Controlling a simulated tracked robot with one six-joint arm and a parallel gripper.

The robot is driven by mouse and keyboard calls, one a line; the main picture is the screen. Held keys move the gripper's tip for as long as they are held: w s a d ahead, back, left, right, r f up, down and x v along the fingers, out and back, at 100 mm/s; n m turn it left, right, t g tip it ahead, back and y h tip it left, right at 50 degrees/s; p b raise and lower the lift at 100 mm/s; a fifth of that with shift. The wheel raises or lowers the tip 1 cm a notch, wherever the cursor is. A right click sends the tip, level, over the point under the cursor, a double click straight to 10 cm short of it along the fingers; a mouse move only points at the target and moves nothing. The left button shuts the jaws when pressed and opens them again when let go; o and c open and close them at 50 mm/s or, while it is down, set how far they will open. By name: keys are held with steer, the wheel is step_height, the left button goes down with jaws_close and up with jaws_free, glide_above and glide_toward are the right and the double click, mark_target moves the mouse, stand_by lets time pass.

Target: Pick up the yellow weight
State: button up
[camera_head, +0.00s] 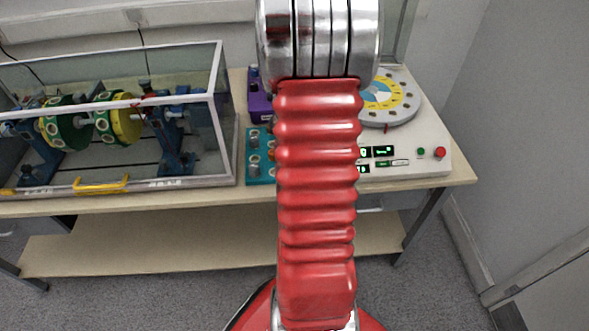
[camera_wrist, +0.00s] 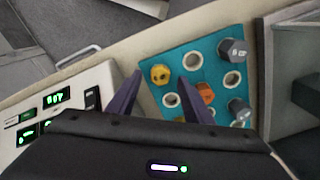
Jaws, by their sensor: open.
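The yellow weight (camera_wrist: 160,74) sits in the teal tray (camera_wrist: 208,58), near its left edge in the wrist view. My gripper (camera_wrist: 160,77) is open and empty, with one dark finger to each side of the yellow weight in the picture. I cannot tell how far above it the fingertips are. In the head view the tray (camera_head: 249,166) shows only partly, left of my red arm. The yellow weight and my gripper are hidden there.
An orange weight (camera_wrist: 205,93) and two dark grey weights (camera_wrist: 234,50) (camera_wrist: 240,108) stand in the tray among empty holes. A control panel (camera_wrist: 55,108) with green displays lies left. In the head view, a glass-walled rig (camera_head: 110,187) and a round dial (camera_head: 403,98) flank the tray.

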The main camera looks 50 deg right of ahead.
steer(key=shift+f, duration=0.65)
steer(key=shift+c, duration=0.7)
steer(key=c, duration=1)
steer(key=shift+o, duration=0.2)
steer(key=shift+r, duration=0.1)
step_height(320, 180, up, 10)
